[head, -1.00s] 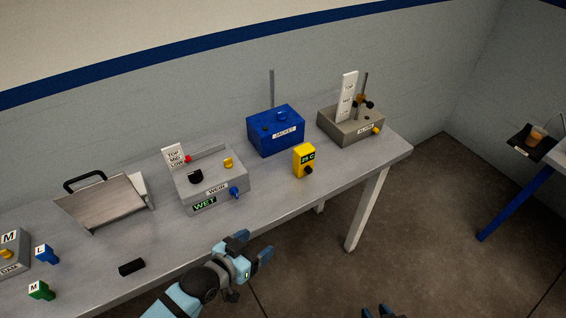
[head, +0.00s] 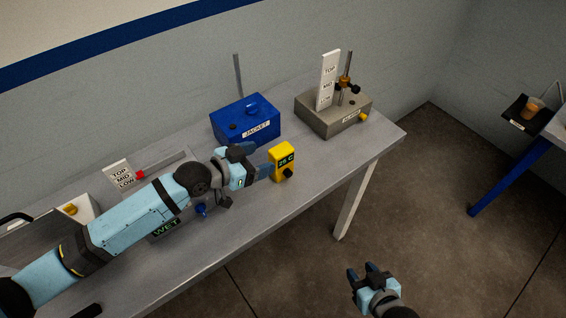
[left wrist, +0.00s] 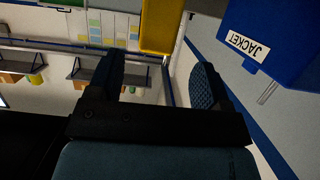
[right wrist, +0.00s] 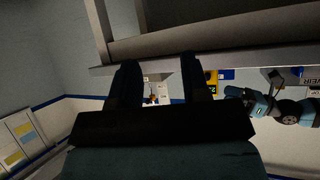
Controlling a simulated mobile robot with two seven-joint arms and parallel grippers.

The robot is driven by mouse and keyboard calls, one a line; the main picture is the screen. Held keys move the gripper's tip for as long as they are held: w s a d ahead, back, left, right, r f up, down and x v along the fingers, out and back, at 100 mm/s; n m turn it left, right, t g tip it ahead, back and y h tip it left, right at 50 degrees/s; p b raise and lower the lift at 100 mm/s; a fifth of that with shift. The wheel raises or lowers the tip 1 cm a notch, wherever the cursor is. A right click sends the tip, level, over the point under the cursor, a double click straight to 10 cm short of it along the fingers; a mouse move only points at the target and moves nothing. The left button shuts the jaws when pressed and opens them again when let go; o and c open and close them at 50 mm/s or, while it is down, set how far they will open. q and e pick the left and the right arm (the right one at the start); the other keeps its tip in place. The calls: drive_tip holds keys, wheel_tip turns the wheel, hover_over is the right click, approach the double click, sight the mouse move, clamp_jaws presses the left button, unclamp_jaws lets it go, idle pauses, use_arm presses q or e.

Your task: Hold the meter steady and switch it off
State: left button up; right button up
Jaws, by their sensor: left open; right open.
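The yellow meter (head: 283,160) stands upright on the grey table, with a "25 C" display and a black knob (head: 288,174) on its front. My left gripper (head: 258,164) is open just left of the meter, with its fingers pointing at it. In the left wrist view the meter (left wrist: 161,25) shows beyond and between the open fingertips (left wrist: 160,75). My right gripper (head: 368,274) is open and empty, low in front of the table over the floor. The meter is small in the right wrist view (right wrist: 211,80), beyond the right gripper's open fingers (right wrist: 160,75).
The blue JACKET box (head: 246,122) stands behind the meter, close to my left gripper. A grey-brown box (head: 335,115) with a TOP/MID/LOW board is at the back right. My left arm covers much of the WEIR box. The table (head: 335,150) is clear right of the meter.

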sight(281, 153)
use_arm(q)
drive_tip(key=shift+s, duration=0.1)
drive_tip(key=shift+s+r, duration=0.15)
drive_tip(key=shift+s, duration=0.05)
drive_tip(key=shift+w, duration=0.1)
drive_tip(key=shift+d, duration=0.1)
drive_tip(key=shift+w+d, duration=0.2)
drive_tip(key=shift+d, duration=0.05)
drive_tip(key=x, duration=0.7)
drive_tip(key=shift+a, duration=0.1)
use_arm(e)
drive_tip(key=w+a+r+m+t+y, duration=0.1)
drive_tip(key=w+a+r+m+y, duration=0.2)
drive_tip(key=w+m, duration=0.4)
drive_tip(key=w+a+r+m+t+y, duration=0.2)
drive_tip(key=w+a+r+m+y, duration=0.2)
drive_tip(key=m, duration=2.2)
drive_tip(key=w+a+r, duration=0.1)
drive_tip(key=w+a, duration=0.2)
drive_tip(key=shift+w+a+r+t, duration=0.15)
drive_tip(key=shift+a+r+t, duration=0.1)
drive_tip(key=shift+r+t, duration=0.05)
